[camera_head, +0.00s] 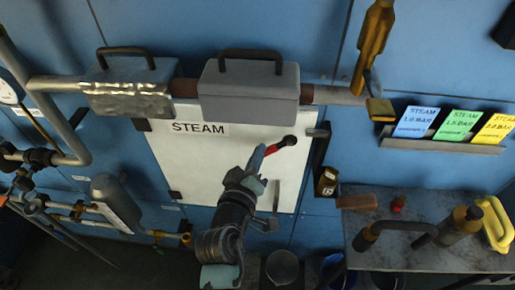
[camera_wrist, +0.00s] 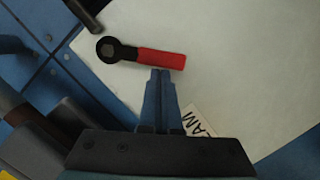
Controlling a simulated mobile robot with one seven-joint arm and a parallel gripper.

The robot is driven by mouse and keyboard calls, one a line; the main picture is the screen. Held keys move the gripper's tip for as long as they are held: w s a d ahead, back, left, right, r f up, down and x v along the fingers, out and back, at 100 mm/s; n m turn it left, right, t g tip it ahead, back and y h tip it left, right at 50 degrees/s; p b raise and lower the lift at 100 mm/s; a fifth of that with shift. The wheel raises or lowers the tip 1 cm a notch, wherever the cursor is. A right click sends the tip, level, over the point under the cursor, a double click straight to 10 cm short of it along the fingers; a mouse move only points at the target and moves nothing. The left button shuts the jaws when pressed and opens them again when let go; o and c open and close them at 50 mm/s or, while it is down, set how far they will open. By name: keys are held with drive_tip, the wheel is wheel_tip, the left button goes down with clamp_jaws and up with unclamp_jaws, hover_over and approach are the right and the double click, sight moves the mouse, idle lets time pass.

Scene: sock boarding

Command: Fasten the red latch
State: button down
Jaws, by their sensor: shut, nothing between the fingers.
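The red latch (camera_head: 281,145) is a short red handle on a round black pivot, mounted near the right edge of a white panel (camera_head: 185,165) marked STEAM. In the head view the handle points left and slightly down from its pivot. In the wrist view the red latch (camera_wrist: 160,59) lies just beyond my fingertips, its black pivot to the left. My gripper (camera_head: 259,150) is shut and empty, its tips close to the free end of the red handle. I cannot tell whether the tips touch it.
Two grey boxes with black handles, one (camera_head: 250,92) above the panel, sit on a pipe. A dark upright bar (camera_head: 320,150) stands right of the panel. A grey bench (camera_head: 430,255) with tools is at the lower right. Pipes and a gauge (camera_head: 10,88) are at left.

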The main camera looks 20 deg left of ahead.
drive_tip(key=shift+w+d+f+n+t+h+b, duration=0.3)
drive_tip(key=shift+d+f+n+b, duration=0.35)
drive_tip(key=shift+n+b, duration=0.55)
drive_tip(key=shift+w+d+f+n+t+h+b, duration=0.1)
drive_tip(key=shift+d+f+n+t+b, duration=0.45)
drive_tip(key=shift+n+b, duration=0.7)
drive_tip(key=shift+w+d+f+n+t+h+b, duration=0.2)
drive_tip(key=shift+d+f+n+b, duration=0.55)
drive_tip(key=shift+n, duration=0.9)
drive_tip(key=shift+a, duration=0.1)
